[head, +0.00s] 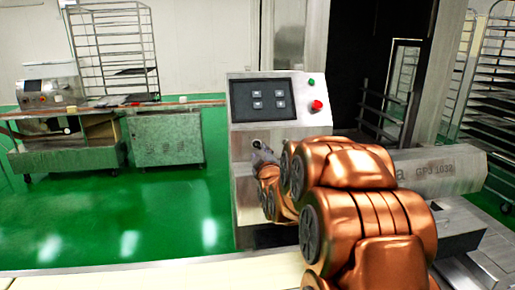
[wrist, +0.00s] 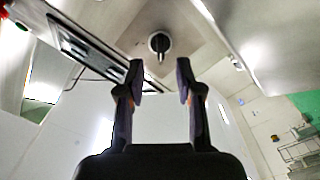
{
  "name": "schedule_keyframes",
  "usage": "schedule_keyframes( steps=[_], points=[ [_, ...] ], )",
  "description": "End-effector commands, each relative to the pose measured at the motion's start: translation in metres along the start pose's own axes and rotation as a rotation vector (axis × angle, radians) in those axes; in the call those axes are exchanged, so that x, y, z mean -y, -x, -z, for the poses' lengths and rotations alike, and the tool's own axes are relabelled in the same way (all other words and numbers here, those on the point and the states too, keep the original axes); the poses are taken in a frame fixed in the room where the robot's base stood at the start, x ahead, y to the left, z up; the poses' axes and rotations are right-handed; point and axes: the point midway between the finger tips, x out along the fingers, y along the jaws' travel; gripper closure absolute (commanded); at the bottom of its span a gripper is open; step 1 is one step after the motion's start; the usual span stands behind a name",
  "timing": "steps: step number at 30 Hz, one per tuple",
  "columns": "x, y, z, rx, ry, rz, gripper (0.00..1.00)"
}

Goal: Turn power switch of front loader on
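The front loader (head: 290,134) is a grey metal machine with a dark screen, a green button and a red button on its panel. In the wrist view the power switch (wrist: 159,43) is a small black rotary knob on a metal plate, its handle pointing down the picture. My gripper (wrist: 160,75) is open and empty. Its two fingertips are on either side of the line to the switch, which shows just beyond them; I see no contact. In the head view my gripper (head: 260,152) is at the panel's lower left, below the screen, and the switch cannot be made out.
The red button (head: 317,105) and green button (head: 311,82) are right of the screen (head: 263,99), above my arm. A metal arm of the machine (head: 437,170) extends right. Another machine (head: 50,92) and racks (head: 113,45) stand at the back left. Green floor is free at left.

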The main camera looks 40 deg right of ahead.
Motion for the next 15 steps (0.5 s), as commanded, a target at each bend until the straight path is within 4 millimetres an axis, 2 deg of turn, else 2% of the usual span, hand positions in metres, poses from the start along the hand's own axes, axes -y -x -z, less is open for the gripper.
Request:
schedule_keyframes(
  steps=[9,15],
  points=[
    [0.000,-0.035,0.000,0.002,-0.002,0.002,0.65],
    [0.002,-0.050,-0.001,0.004,-0.002,0.004,0.65]
  ],
)
